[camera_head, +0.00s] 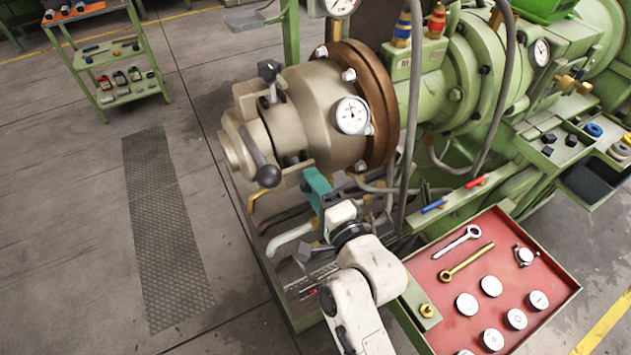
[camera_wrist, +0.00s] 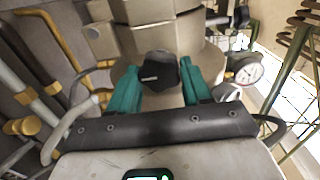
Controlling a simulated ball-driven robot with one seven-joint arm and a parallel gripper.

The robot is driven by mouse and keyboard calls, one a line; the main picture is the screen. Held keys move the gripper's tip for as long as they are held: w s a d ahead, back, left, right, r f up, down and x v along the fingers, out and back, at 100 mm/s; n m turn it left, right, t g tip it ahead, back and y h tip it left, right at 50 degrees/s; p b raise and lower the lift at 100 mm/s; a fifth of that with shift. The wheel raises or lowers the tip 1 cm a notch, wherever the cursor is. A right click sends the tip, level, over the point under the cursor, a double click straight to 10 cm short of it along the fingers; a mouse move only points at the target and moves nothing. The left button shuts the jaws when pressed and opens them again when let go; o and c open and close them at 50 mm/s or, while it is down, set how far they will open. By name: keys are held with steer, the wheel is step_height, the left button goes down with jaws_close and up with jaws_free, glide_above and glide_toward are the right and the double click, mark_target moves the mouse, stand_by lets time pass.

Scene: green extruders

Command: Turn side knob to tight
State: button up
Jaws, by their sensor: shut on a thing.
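The side knob (camera_wrist: 158,72) is black and faceted, with a pale mark on its face. In the wrist view it sits between the two teal fingers of my gripper (camera_wrist: 160,82), against the beige extruder head. My gripper (camera_head: 312,176) is shut on this knob. In the head view it reaches the lower right side of the beige extruder head (camera_head: 310,105) from below. There the fingers largely hide the knob, and its turn position cannot be read.
A pressure gauge (camera_head: 352,115) sits above my gripper. Hoses and pipes (camera_head: 290,240) crowd below. A red tool tray (camera_head: 500,270) stands right of my arm.

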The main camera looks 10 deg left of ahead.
stand_by(0.5)
steer(key=o, duration=1.1)
steer(key=shift+c, duration=0.2)
steer(key=b+v, duration=0.3)
steer(key=v, duration=0.7)
steer(key=shift+s+d, duration=0.3)
steer(key=s+d+f+n+g+h, duration=0.3)
steer(key=s+d+f+n+g, duration=0.15)
steer(key=d+f, duration=0.25)
steer(key=s+d+f+n+g+h, duration=0.3)
steer(key=s+d+f+h, duration=0.15)
steer(key=d+f, duration=0.3)
steer(key=s+d+f+n+g+h, duration=0.2)
steer(key=s+d+g, duration=0.4)
steer(key=s+d, duration=0.5)
steer(key=s+f, duration=0.1)
steer(key=s, duration=0.3)
steer(key=shift+f+n+h, duration=0.2)
steer(key=shift+n+h, duration=0.15)
